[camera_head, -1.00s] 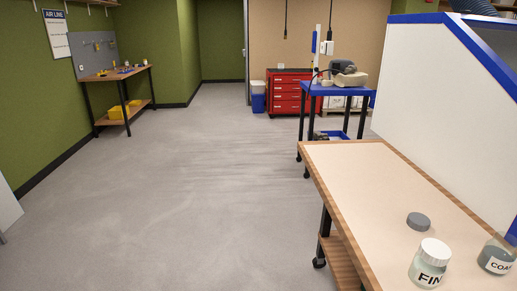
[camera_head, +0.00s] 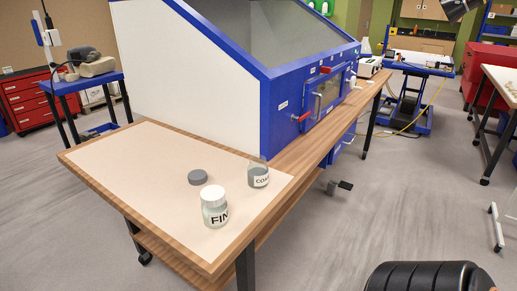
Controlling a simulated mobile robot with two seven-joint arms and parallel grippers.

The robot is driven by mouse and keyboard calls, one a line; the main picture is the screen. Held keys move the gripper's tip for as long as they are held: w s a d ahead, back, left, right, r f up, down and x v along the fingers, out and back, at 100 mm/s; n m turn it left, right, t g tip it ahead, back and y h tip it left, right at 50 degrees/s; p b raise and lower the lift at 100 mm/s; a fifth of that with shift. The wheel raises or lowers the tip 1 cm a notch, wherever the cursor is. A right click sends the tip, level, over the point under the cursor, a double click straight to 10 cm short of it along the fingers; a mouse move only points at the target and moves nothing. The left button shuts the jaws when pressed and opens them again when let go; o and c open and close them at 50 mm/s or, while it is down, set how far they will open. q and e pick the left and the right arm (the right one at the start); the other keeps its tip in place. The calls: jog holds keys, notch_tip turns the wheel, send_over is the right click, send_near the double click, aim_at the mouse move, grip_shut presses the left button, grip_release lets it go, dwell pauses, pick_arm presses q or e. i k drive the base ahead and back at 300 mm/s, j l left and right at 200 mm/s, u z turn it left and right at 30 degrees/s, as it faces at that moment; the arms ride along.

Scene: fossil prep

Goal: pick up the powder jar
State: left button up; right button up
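Two glass jars stand upright on the beige mat (camera_head: 125,163) at the near end of the wooden workbench. The nearer jar (camera_head: 215,213) has a white lid on and a label whose visible letters read "FIN". The other jar (camera_head: 258,175) stands behind it to the right, holds grey contents, shows no lid on top, and its label begins "CO". A loose grey round lid (camera_head: 198,177) lies on the mat to the left of that jar. Neither of my grippers is in view.
A blue and white cabinet (camera_head: 187,62) with a glass front stands on the bench behind the jars. A blue cart (camera_head: 82,82) and a red drawer chest (camera_head: 28,105) are at the left. Grey floor is open in front of the bench.

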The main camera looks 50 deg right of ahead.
aim_at(257, 169)
jog(key=z, duration=1.55)
jog(key=i+l, duration=0.1)
jog(key=l, duration=0.25)
jog(key=i+l, duration=0.15)
jog(key=l, duration=0.2)
jog(key=i+l, duration=0.15)
jog(key=l, duration=0.25)
jog(key=i+l+u, duration=0.1)
jog(key=l+u, duration=0.4)
jog(key=l, duration=0.2)
